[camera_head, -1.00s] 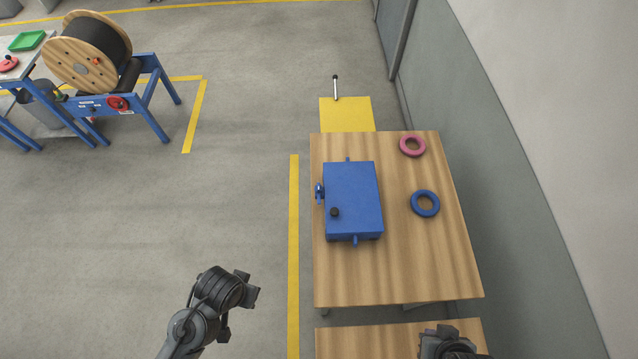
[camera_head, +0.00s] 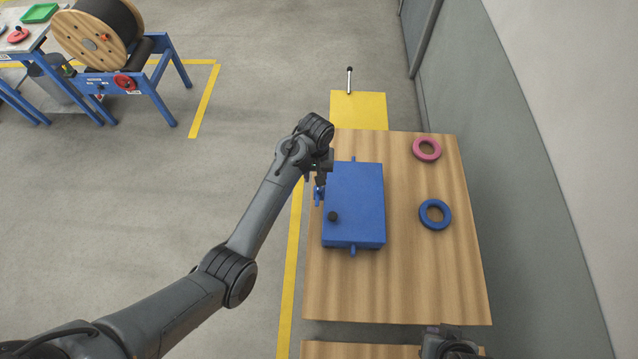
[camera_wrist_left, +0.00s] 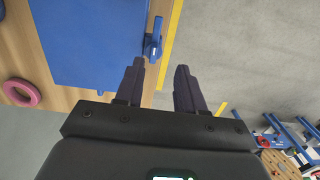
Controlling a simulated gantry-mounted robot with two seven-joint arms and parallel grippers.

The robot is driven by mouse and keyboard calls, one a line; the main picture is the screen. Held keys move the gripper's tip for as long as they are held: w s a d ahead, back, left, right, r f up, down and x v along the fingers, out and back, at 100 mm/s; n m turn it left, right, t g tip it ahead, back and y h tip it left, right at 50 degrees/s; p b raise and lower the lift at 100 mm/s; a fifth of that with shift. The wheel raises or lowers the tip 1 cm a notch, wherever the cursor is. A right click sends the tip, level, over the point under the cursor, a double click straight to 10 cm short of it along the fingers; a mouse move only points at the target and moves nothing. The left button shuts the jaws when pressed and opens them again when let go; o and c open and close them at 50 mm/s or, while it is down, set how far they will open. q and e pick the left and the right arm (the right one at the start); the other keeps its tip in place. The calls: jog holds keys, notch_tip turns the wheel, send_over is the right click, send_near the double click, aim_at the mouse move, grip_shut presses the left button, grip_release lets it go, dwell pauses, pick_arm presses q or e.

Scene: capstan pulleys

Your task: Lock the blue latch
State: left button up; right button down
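In the left wrist view the latch (camera_wrist_left: 153,42) stands out from the box edge, just beyond the fingertips. My left gripper (camera_head: 320,176) is at the box's left side, close to the latch and partly hidden by its own wrist. In the left wrist view its two dark fingers (camera_wrist_left: 160,65) are apart with nothing between them. The latch is nearer the left finger; contact cannot be told. My right gripper (camera_head: 448,343) is at the bottom edge, mostly cut off.
The box is on a wooden table (camera_head: 440,280). A pink ring (camera_head: 427,139) and a blue ring (camera_head: 435,203) lie to its right. A yellow platform (camera_head: 360,108) with a lever (camera_head: 349,80) is behind the table.

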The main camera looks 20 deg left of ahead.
aim_at(318, 194)
pick_arm(q)
jog(key=shift+t, duration=0.3)
jog(key=f, duration=0.3)
jog(key=w+f, duration=0.1)
jog(key=f, duration=0.4)
jog(key=shift+w+f, duration=0.35)
grip_shut()
